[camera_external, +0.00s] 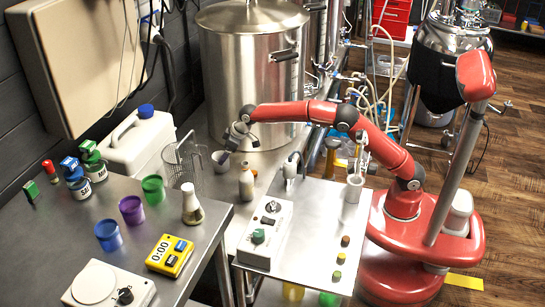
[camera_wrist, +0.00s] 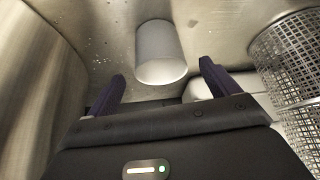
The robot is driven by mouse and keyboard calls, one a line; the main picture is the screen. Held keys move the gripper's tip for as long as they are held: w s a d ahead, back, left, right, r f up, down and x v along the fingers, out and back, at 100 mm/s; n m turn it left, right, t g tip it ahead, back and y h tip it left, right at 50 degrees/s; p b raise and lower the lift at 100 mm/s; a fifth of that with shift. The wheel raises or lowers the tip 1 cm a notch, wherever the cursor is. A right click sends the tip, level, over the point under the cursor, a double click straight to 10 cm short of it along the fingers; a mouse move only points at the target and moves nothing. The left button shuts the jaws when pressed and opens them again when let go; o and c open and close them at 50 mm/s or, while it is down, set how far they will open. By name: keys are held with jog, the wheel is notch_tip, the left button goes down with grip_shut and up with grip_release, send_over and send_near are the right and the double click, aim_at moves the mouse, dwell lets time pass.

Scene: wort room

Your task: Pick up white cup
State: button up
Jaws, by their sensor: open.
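The white cup (camera_wrist: 161,52) is in the upper middle of the wrist view, ahead of my gripper (camera_wrist: 162,72). The two dark fingers are spread wide, one on each side of the cup's lower part. Clear gaps show between each finger and the cup, and nothing is held.
A large steel pot (camera_external: 250,80) stands right behind the gripper. A wire mesh basket (camera_wrist: 295,75) is close on the right in the wrist view.

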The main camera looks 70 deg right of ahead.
aim_at(225, 167)
jog(key=x, duration=0.6)
jog(key=shift+s+p, duration=0.2)
jog(key=shift+p, duration=0.1)
jog(key=c, duration=1.1)
